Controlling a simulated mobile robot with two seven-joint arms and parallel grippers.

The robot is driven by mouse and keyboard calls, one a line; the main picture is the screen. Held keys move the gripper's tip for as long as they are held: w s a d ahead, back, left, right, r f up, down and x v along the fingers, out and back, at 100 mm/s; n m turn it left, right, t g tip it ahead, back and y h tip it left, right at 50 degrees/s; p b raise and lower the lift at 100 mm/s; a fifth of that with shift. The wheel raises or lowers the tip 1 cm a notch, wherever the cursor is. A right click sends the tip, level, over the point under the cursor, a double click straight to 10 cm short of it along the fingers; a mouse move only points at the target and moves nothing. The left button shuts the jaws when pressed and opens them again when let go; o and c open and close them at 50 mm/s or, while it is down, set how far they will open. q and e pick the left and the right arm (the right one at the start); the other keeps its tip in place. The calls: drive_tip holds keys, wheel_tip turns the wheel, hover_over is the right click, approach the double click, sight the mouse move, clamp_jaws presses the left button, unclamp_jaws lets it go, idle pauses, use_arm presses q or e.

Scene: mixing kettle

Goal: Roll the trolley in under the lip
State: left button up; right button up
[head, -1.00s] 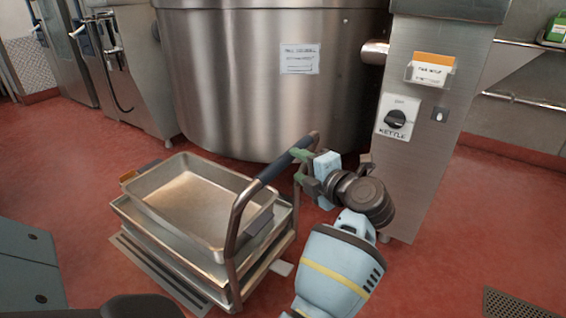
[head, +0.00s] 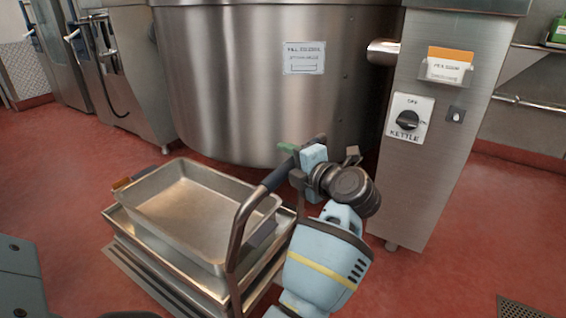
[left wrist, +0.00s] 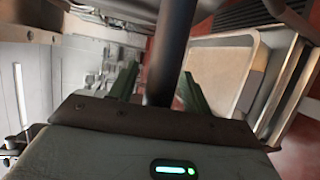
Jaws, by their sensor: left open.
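The trolley (head: 236,240) stands at the lower left in the head view, in front of the big steel kettle (head: 230,100). It carries a steel pan (head: 195,205). Its push handle (head: 270,183) has a dark grip and leans up toward the right. My left gripper (head: 291,163) is at the upper part of this handle, jaws open. In the left wrist view the handle bar (left wrist: 168,50) runs between the two green fingers (left wrist: 157,88), with gaps visible beside it. I cannot make out a pouring lip on the kettle. My right gripper is out of view.
A steel pillar with the kettle's dial (head: 408,119) stands close to the right of my left gripper. Steel cabinets (head: 120,70) stand at the back left. Red floor is open at the left and right. A floor grate (head: 528,312) lies at the lower right.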

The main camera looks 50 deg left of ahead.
use_arm(q)
drive_tip(key=shift+a, duration=0.3)
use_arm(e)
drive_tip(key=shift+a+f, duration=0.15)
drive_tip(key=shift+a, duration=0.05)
use_arm(q)
clamp_jaws()
